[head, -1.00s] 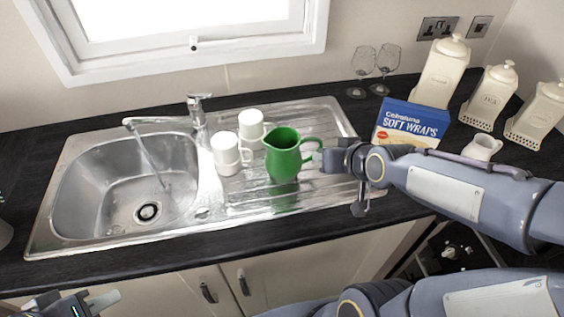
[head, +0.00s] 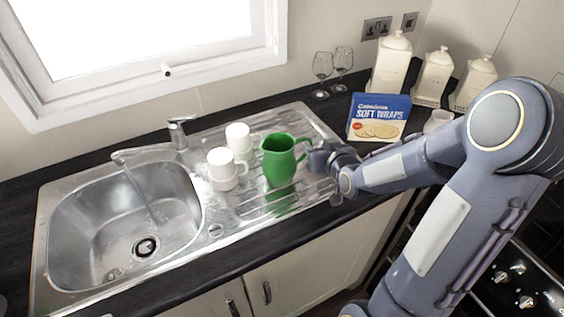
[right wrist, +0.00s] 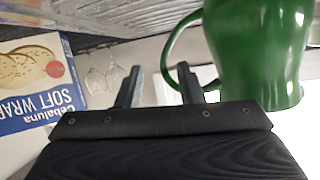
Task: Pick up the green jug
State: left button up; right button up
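The green jug (head: 278,162) stands upright on the draining board (head: 232,206), its handle turned towards my right gripper. My right gripper (head: 311,160) is beside the handle, coming in from the right. In the right wrist view the jug (right wrist: 258,45) appears upside down. There the two fingers of my right gripper (right wrist: 160,86) are apart, and one overlaps the handle in the picture. I cannot tell whether that finger is inside the handle loop or touches it. Nothing shows clamped between the fingers. My left gripper is not in view.
Two white mugs (head: 222,170) stand just left of the jug. The sink (head: 120,225) and tap (head: 178,132) are further left. A soft wraps box (head: 379,117), two glasses (head: 322,68) and white canisters (head: 391,65) stand behind and to the right.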

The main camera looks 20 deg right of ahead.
jog(key=shift+w+a+f, duration=0.1)
jog(key=shift+w, duration=0.25)
jog(key=p+x, duration=0.1)
jog(key=x, duration=0.3)
jog(key=shift+w+a+f+p, duration=0.1)
jog(key=shift+a+f+p, duration=0.1)
jog(key=shift+p, duration=0.15)
grip_shut()
